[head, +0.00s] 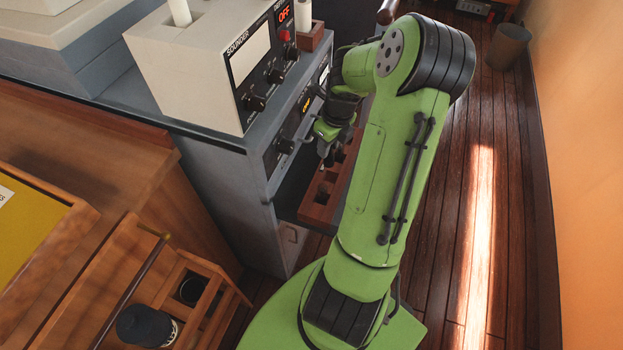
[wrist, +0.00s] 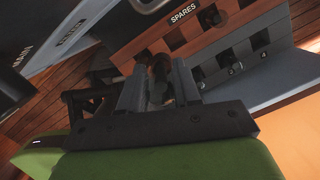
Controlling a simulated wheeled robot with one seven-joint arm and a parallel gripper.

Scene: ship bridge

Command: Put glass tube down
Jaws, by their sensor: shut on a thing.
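My gripper (head: 328,150) hangs at the front of the grey console, just above a reddish wooden rack (head: 318,212) with square holes. In the wrist view my gripper (wrist: 158,88) is shut on a small dark, rounded thing (wrist: 160,66), which I take to be the glass tube. It is mostly hidden by the fingers, and its glass cannot be made out. The rack, labelled SPARES, also shows in the wrist view (wrist: 150,42), beyond the fingertips. Whether the tube touches the rack or sits in a hole cannot be told.
The beige sounder box (head: 190,60) stands on the grey console (head: 225,165), whose knobs face my gripper. A white cylinder (head: 304,14) stands in a small wooden block behind. A wooden holder with a black cup (head: 146,326) is at lower left. Open floor (head: 500,200) lies right.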

